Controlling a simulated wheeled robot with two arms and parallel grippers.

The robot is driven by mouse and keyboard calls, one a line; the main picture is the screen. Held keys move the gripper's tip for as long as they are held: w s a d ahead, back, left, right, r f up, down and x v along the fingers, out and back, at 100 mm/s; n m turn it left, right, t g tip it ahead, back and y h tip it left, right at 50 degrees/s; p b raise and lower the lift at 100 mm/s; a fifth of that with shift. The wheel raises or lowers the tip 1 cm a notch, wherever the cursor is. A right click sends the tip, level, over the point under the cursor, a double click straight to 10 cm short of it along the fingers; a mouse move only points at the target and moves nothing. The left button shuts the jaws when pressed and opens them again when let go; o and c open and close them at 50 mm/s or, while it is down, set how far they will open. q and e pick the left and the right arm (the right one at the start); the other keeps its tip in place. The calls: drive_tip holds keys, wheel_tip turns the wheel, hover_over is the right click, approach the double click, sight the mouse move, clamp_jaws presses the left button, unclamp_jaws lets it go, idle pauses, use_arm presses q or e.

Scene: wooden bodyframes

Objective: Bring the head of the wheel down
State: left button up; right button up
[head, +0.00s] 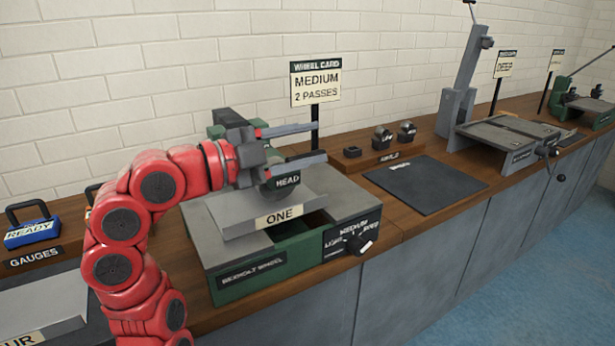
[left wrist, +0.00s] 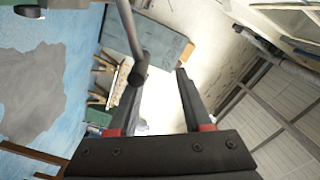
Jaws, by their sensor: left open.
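The wheel's head (head: 288,182), a dark block lettered HEAD, sits above the grey slab marked ONE (head: 240,216) on the green bench wheel machine (head: 250,274). My left gripper (head: 318,142) is just above and in front of the head, its fingers pointing right, apart and with nothing visibly clamped. It hides much of the head's upper part and its mount. In the left wrist view a grey rod with a dark end (left wrist: 138,72) reaches down beside the left finger of the open gripper (left wrist: 158,82). I cannot tell whether they touch. My right gripper is out of view.
A wheel card (head: 315,83) reading MEDIUM, 2 PASSES stands behind the machine. A selector knob (head: 357,243) is on its front. A blue READY gauge (head: 32,233) is at left. A dark mat (head: 425,184) and a tall lever machine (head: 457,110) stand to the right.

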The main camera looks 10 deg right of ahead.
use_arm(q)
drive_tip(key=s+a+r+p, duration=0.1)
drive_tip(key=s+p, duration=0.1)
drive_tip(key=s, duration=1.3)
drive_tip(key=shift+a+r, duration=0.15)
drive_tip(key=shift+a, duration=0.25)
drive_tip(key=shift+s, duration=0.1)
